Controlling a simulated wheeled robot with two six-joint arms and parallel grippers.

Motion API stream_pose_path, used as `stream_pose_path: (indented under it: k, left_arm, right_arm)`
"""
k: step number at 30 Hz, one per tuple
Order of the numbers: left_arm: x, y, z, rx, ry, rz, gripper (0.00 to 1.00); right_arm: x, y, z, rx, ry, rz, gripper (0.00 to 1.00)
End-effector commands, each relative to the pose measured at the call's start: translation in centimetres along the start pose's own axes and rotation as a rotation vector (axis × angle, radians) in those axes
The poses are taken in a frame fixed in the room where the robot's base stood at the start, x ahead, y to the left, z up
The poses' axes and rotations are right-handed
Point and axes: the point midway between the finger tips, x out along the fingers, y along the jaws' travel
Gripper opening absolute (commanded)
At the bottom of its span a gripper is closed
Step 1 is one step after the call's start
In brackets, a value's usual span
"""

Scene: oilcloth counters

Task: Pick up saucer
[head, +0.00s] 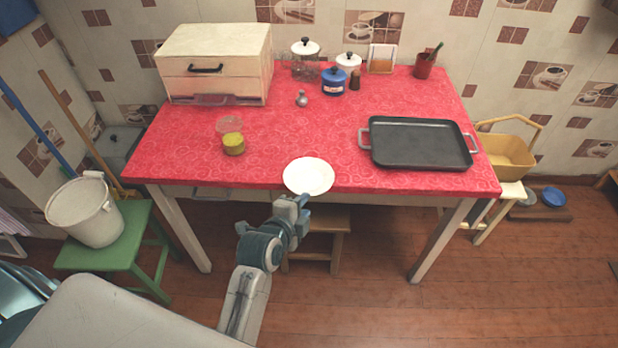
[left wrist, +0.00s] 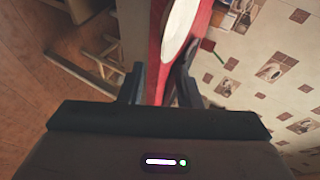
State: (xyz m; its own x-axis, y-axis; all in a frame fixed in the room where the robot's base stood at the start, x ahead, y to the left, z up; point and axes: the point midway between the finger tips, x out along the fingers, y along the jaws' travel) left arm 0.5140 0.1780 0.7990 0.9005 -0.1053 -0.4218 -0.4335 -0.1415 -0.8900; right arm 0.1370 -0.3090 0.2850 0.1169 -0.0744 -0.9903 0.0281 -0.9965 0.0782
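The white saucer (head: 308,176) lies flat at the front edge of the red table, its near rim close to the edge. It also shows in the left wrist view (left wrist: 180,30), partly cut off by the frame top. My left gripper (head: 292,203) is just in front of the table edge, close to the saucer's near rim. In the left wrist view its two fingers (left wrist: 160,78) stand apart, with the red table edge and the saucer's near end showing between them. I cannot tell whether a finger touches the saucer. My right gripper is in neither view.
A black tray (head: 420,143) lies right of the saucer. Pots, including a blue one (head: 334,81), stand at the back. A stool (head: 322,240) is under the table (head: 400,182).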

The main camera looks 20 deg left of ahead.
Motion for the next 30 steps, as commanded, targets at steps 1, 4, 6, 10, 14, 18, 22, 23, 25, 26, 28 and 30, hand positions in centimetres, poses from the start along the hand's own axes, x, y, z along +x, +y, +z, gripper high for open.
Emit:
stream_pose_path:
  k: [1, 4, 6, 10, 14, 18, 22, 23, 25, 26, 28, 30]
  left_arm:
    - [0.4, 0.0, 0.0, 0.000, 0.000, 0.001, 0.31]
    - [1.0, 0.0, 0.1, 0.000, 0.000, 0.001, 0.31]
    - [1.8, -0.1, 0.2, 0.000, 0.000, 0.001, 0.31]
    - [3.7, -0.2, 0.6, 0.001, 0.000, 0.002, 0.31]
    - [5.3, -0.1, 0.5, -0.001, 0.000, 0.002, 0.31]
    - [5.9, 0.0, 0.5, -0.002, 0.000, 0.001, 0.31]
    - [5.9, 0.0, 0.5, -0.002, 0.000, 0.001, 0.31]
    - [5.9, 0.0, 0.5, -0.002, 0.000, 0.001, 0.31]
    - [5.9, 0.0, 0.5, -0.002, 0.000, 0.001, 0.19]
    - [5.9, 0.0, 0.5, -0.002, 0.000, 0.001, 0.13]
    - [5.9, 0.0, 0.5, -0.002, 0.000, 0.001, 0.00]
    - [5.9, 0.0, 0.5, -0.002, 0.000, 0.001, 0.00]
  right_arm:
    - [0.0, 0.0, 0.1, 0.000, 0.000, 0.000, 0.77]
    - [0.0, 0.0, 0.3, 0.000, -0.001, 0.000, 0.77]
    - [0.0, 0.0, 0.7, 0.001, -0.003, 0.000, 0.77]
    - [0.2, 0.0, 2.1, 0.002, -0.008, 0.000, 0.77]
    - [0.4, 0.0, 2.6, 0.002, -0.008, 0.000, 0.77]
    - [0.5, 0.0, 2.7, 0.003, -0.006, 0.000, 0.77]
    - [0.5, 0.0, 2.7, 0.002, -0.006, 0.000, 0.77]
    - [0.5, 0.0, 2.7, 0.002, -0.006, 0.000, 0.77]
    - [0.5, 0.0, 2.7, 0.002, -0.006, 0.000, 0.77]
    - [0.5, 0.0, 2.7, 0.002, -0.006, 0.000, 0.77]
    - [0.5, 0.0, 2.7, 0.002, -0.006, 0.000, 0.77]
    - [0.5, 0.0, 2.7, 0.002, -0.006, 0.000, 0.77]
